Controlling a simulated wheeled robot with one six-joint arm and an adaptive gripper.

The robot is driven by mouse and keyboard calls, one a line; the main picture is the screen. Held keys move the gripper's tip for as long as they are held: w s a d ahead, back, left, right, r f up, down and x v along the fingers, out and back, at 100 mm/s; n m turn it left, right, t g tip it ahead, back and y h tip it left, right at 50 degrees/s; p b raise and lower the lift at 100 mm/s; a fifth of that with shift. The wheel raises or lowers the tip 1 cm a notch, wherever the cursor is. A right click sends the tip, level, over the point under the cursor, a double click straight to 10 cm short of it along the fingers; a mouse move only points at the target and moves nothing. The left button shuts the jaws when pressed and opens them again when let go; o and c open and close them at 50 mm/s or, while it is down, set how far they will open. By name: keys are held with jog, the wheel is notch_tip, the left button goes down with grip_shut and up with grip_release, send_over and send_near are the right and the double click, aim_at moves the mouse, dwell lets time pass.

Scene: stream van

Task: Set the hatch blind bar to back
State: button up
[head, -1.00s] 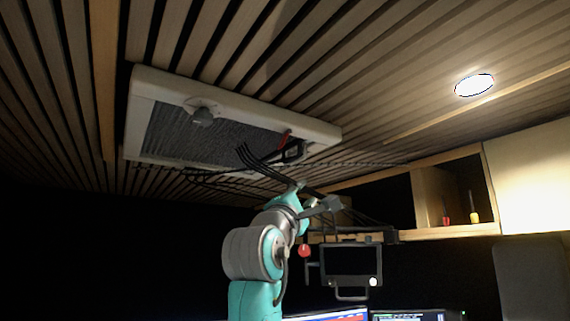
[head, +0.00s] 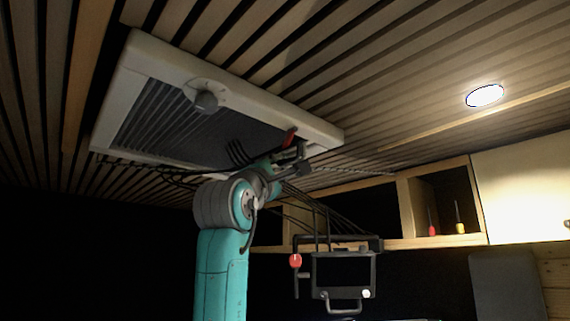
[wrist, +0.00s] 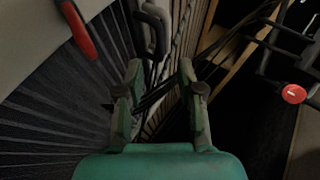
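The roof hatch (head: 138,48) is a white frame in the slatted ceiling, at upper left in the head view. A dark pleated blind (head: 150,125) lies across its opening; it also fills the left of the wrist view (wrist: 50,110). A red lever (head: 289,137) sits at the hatch's right end, and it shows at upper left in the wrist view (wrist: 78,30). A dark looped handle (wrist: 155,28) is just beyond my fingertips; I cannot tell if it is the blind bar. My gripper (wrist: 161,78) is open, with nothing visibly held, close below the hatch's right end.
A round grey knob (head: 205,101) sticks down from the hatch frame. Black cables hang around my arm near the hatch. A hanging black monitor bracket (head: 343,273) with a red knob (head: 295,261) is to the right. An open wooden shelf (head: 430,242) holds two screwdrivers.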

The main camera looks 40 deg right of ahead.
aim_at(289, 161)
jog(key=x, duration=0.7)
jog(key=shift+w+d, duration=0.15)
grip_shut()
